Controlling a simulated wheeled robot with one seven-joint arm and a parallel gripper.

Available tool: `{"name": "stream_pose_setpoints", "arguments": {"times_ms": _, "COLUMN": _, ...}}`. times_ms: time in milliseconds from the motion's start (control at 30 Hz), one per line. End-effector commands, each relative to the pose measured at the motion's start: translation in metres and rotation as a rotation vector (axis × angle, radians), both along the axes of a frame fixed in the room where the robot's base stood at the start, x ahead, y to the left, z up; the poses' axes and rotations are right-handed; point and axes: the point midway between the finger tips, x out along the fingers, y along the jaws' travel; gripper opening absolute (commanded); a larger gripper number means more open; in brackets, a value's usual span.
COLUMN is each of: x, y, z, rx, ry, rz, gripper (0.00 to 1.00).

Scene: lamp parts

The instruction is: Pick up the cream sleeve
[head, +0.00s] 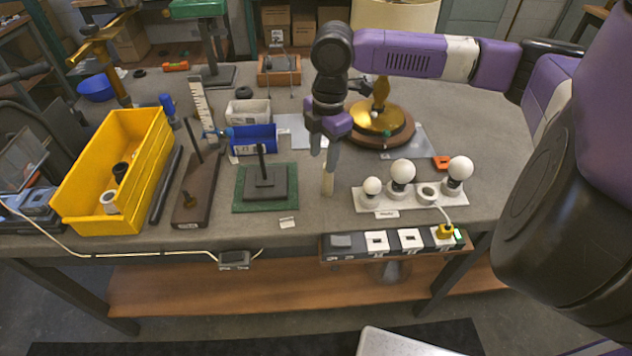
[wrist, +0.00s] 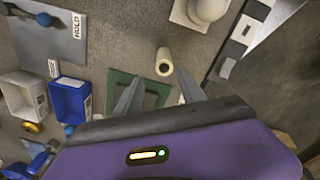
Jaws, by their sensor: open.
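The cream sleeve (head: 327,184) is a small pale tube standing on the grey bench, between the green mat and the white bulb board. In the wrist view the sleeve (wrist: 164,62) shows its open top with a dark hole, just beyond the fingertips and roughly between them. My gripper (head: 324,160) points down over it with its two grey fingers apart. In the wrist view my gripper (wrist: 159,76) is open with nothing held. In the head view the fingers partly cover the sleeve's top, and I cannot tell the exact gap.
The bulb board (head: 385,204) with several white bulbs stands close right of the sleeve. A dark stepped base with a post (head: 265,180) stands on a green mat (head: 243,203) to the left. A brass lamp base (head: 372,122) is behind. A yellow bin (head: 75,190) stands far left.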

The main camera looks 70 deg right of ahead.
Motion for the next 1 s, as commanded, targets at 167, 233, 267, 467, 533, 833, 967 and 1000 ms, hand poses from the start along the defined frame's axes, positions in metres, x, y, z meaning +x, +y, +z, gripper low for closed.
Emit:
{"name": "stream_pose_setpoints", "arguments": {"times_ms": 167, "x": -0.022, "y": -0.013, "z": -0.001, "rx": -0.015, "ry": 0.054, "rz": -0.016, "gripper": 0.47}}
{"name": "stream_pose_setpoints", "arguments": {"times_ms": 233, "x": -0.023, "y": -0.013, "z": -0.006, "rx": -0.014, "ry": 0.056, "rz": -0.017, "gripper": 0.47}}
{"name": "stream_pose_setpoints", "arguments": {"times_ms": 267, "x": -0.023, "y": -0.013, "z": -0.009, "rx": -0.013, "ry": 0.057, "rz": -0.017, "gripper": 0.47}}
{"name": "stream_pose_setpoints", "arguments": {"times_ms": 467, "x": -0.021, "y": -0.011, "z": -0.029, "rx": -0.013, "ry": 0.055, "rz": -0.016, "gripper": 0.47}}
{"name": "stream_pose_setpoints", "arguments": {"times_ms": 533, "x": -0.02, "y": -0.01, "z": -0.037, "rx": -0.013, "ry": 0.054, "rz": -0.016, "gripper": 0.47}}
{"name": "stream_pose_setpoints", "arguments": {"times_ms": 833, "x": -0.018, "y": -0.008, "z": -0.074, "rx": -0.013, "ry": 0.052, "rz": -0.016, "gripper": 0.47}}
{"name": "stream_pose_setpoints", "arguments": {"times_ms": 967, "x": -0.017, "y": -0.008, "z": -0.077, "rx": -0.015, "ry": 0.052, "rz": -0.015, "gripper": 0.47}}
{"name": "stream_pose_setpoints", "arguments": {"times_ms": 1000, "x": -0.018, "y": -0.008, "z": -0.077, "rx": -0.015, "ry": 0.052, "rz": -0.015, "gripper": 0.47}}
